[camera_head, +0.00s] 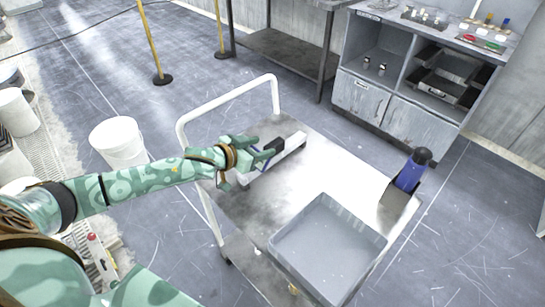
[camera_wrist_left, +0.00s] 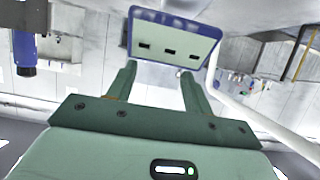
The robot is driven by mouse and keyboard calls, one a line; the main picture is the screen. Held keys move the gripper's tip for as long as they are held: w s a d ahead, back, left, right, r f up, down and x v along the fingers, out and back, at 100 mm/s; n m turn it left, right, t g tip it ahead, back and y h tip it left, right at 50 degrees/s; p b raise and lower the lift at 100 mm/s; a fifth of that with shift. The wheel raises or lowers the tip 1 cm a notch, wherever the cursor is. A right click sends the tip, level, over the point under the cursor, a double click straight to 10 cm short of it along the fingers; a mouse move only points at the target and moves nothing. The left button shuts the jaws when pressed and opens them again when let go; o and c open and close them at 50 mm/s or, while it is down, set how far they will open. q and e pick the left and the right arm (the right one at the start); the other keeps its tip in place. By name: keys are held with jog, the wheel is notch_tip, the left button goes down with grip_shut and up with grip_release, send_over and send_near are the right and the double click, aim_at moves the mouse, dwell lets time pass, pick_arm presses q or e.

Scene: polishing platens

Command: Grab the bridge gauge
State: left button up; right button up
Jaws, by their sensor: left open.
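A pale bar-shaped block with a dark part and a blue edge, which looks like the bridge gauge (camera_head: 287,151), lies on the metal cart top (camera_head: 325,180) near the white handle. My left gripper (camera_head: 264,153) is open at its near left end, and its fingers partly hide it. In the left wrist view a pale, blue-edged face with three dark slots, apparently the same gauge (camera_wrist_left: 172,45), lies just beyond the open fingertips (camera_wrist_left: 158,74). I cannot tell whether the fingers touch it. My right gripper is not in view.
A grey tray (camera_head: 277,247) fills the cart's near end. A blue bottle-like object with a black top (camera_head: 410,174) stands at its right edge. The white cart handle (camera_head: 229,100) rises behind the gauge. A white bucket (camera_head: 118,143) stands on the floor at left.

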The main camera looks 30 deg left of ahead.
aim_at(272, 144)
pick_arm(q)
jog(key=x, duration=0.3)
jog(key=shift+w+f+b, duration=0.25)
jog(key=shift+f+b, duration=0.1)
jog(key=shift+b, duration=0.05)
jog(key=shift+r, duration=0.1)
grip_shut()
dwell(0.9)
